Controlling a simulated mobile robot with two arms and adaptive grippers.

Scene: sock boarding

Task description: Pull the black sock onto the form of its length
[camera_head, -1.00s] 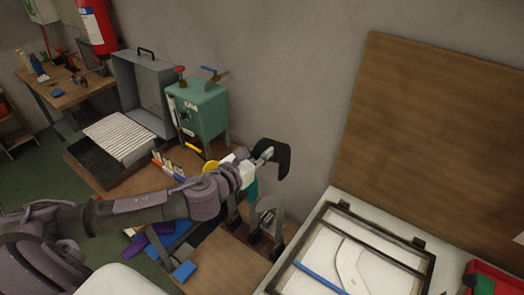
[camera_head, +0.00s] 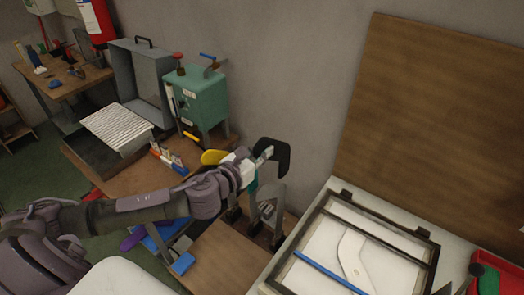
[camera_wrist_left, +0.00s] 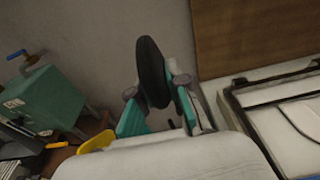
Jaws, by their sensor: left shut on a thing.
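A black sock (camera_head: 276,152), a dark curved shape, is held up at the end of my left arm. My left gripper (camera_head: 262,158) is shut on it. In the left wrist view the sock (camera_wrist_left: 152,72) stands up between the teal-padded fingers of the left gripper (camera_wrist_left: 158,105). A grey upright form (camera_head: 270,200) stands on a wooden bench just below and beside the gripper, partly hidden by it. I cannot tell whether the sock touches the form. My right gripper is not in view.
A green machine (camera_head: 196,98) with red and blue handles stands behind on the bench. A yellow round thing (camera_head: 214,157) is beside the gripper. A framed white panel (camera_head: 350,250) lies on the right table, a red bin (camera_head: 490,265) at far right. The brown board (camera_head: 440,130) leans on the wall.

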